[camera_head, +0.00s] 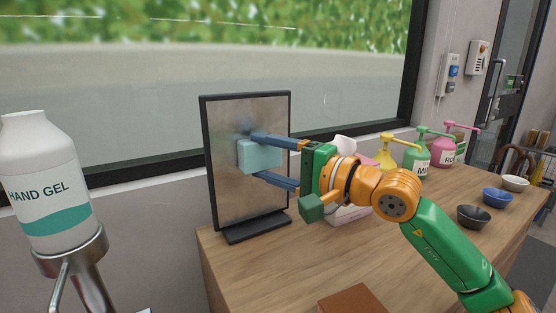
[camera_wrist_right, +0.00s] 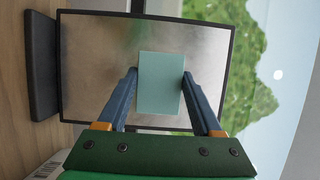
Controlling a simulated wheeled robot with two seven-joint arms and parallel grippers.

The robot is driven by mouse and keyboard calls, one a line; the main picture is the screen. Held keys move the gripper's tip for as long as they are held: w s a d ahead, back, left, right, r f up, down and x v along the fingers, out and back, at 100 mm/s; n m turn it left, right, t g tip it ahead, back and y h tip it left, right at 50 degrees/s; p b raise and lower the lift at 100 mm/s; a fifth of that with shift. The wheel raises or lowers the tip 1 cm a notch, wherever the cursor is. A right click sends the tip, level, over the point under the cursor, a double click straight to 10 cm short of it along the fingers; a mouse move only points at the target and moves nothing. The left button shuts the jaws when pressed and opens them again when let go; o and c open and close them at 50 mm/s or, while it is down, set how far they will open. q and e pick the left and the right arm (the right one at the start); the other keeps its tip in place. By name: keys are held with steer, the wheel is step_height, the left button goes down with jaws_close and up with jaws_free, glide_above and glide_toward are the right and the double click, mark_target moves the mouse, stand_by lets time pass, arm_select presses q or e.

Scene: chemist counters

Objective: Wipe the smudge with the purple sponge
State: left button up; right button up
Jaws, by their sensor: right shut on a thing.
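My right gripper (camera_head: 276,161) is shut on a pale teal block-shaped sponge (camera_head: 260,156), with one blue finger along its upper edge and one along its lower edge. No purple sponge shows. The sponge is in front of a dark-framed upright panel (camera_head: 225,190) with a cloudy grey face; I cannot tell if it touches it. A faint darker patch (camera_head: 243,136) shows on the panel just above the sponge. In the right wrist view the sponge (camera_wrist_right: 161,85) sits between the fingertips, over the panel (camera_wrist_right: 95,60). My left gripper is not in view.
The panel stands on a wooden counter (camera_head: 270,265) below a window. Yellow (camera_head: 390,152), green (camera_head: 418,155) and pink (camera_head: 452,148) pump bottles and several small bowls are at the right. A hand gel bottle (camera_head: 45,190) is in a metal holder at left. A brown block (camera_head: 350,300) lies in front.

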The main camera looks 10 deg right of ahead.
steer(key=shift+s+a+f+b, duration=0.2)
steer(key=shift+s+a+b, duration=0.1)
steer(key=shift+a, duration=0.3)
steer(key=shift+s+a+r, duration=0.1)
steer(key=shift+s+a, duration=0.05)
steer(key=shift+a, duration=0.35)
steer(key=shift+s+a+b, duration=0.25)
steer(key=shift+a+b, duration=0.2)
steer(key=shift+a, duration=0.1)
steer(key=shift+s+a+b, duration=0.2)
steer(key=shift+a+b, duration=0.25)
steer(key=shift+a, duration=0.05)
steer(key=shift+s+a+r, duration=0.1)
steer(key=shift+a, duration=0.3)
steer(key=s+b, duration=0.1)
steer(key=s+d+b, duration=0.1)
steer(key=s, duration=0.1)
steer(key=s+d+b, duration=0.1)
steer(key=s+b, duration=0.1)
steer(key=shift+s+d, duration=0.1)
steer(key=shift+s, duration=0.1)
